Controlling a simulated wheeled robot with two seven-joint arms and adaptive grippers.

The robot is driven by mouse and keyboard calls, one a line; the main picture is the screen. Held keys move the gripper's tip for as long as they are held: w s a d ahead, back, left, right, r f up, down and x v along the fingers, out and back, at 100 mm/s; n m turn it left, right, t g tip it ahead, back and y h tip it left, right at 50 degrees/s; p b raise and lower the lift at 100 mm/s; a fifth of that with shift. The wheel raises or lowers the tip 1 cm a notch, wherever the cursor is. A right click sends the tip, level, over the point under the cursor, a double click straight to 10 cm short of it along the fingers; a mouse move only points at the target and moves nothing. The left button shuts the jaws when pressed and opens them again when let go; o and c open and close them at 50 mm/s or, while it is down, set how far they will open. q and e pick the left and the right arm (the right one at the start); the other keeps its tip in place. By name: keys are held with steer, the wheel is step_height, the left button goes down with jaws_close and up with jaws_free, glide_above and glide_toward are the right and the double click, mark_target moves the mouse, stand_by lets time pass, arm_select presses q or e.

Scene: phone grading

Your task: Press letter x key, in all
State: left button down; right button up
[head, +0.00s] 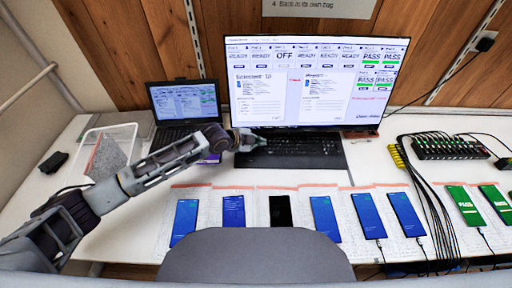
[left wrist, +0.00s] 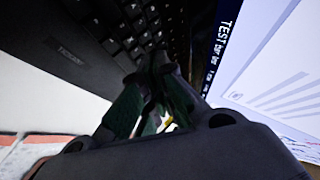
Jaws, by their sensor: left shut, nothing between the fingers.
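A black keyboard (head: 300,152) lies on the white table in front of the large monitor; the x key cannot be made out. My left gripper (head: 256,140) is shut and empty at the left end of the keyboard. In the left wrist view my left gripper's green-tipped fingers (left wrist: 160,85) are together, close over the black keys (left wrist: 125,30). Whether they touch a key cannot be told. The monitor (head: 310,85) shows phone panels marked READY, OFF and PASS. My right gripper is not in view.
A laptop (head: 185,103) stands left of the monitor, and a clear bin (head: 103,150) sits further left. Several phones lie in a row along the front, two with green PASS screens (head: 466,207). A hub with black cables (head: 445,147) stands at right. A chair back (head: 257,257) is in front.

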arm_select(q)
steer(key=shift+s+r+p, duration=0.2)
steer(key=shift+r+p, duration=1.35)
steer(key=shift+r, duration=0.25)
steer(key=shift+s+f, duration=0.1)
